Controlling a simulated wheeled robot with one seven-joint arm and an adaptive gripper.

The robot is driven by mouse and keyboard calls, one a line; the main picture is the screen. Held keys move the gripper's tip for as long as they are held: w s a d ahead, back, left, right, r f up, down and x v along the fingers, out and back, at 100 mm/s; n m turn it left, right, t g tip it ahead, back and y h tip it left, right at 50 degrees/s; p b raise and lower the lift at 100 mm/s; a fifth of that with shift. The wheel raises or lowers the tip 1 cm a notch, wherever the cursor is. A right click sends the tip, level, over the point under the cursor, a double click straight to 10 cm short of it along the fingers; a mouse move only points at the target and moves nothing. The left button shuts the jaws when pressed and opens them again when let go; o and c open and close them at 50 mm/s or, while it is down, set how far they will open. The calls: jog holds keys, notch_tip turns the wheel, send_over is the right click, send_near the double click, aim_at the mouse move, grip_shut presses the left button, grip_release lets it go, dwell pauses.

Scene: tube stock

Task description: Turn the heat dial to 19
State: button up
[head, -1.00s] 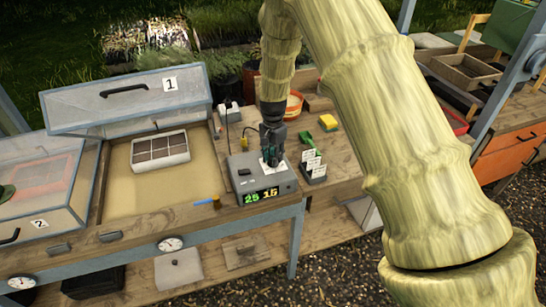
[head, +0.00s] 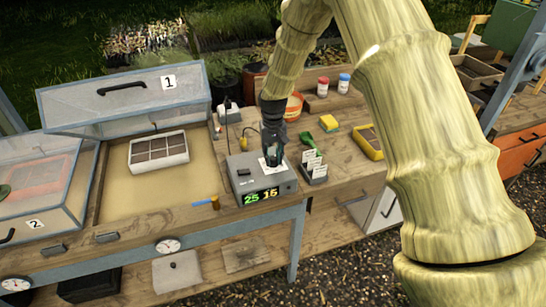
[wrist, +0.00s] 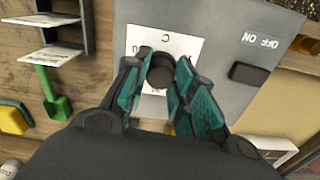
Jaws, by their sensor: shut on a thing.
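My gripper (head: 272,163) points down over the top of the box and hides the dial in the head view. In the wrist view the dark round dial (wrist: 159,72) sits between the teal fingertips of my gripper (wrist: 158,66), which are shut on it. A white card with partly hidden markings (wrist: 180,45) lies around the dial. A dark switch (wrist: 250,73) marked OFF and ON is beside it.
A holder with white labels (head: 314,172) and a green scoop (head: 306,139) stand close right of the box. A yellow sponge (head: 329,122) lies behind them. A propagator frame with a seed tray (head: 158,153) is to the left.

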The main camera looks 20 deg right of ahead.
aim_at(273, 158)
jog(key=shift+r+n, duration=0.1)
jog(key=shift+n, duration=0.9)
jog(key=shift+w, duration=0.1)
jog(key=o, duration=1.1)
jog(key=shift+c, duration=0.2)
notch_tip(273, 158, up, 12)
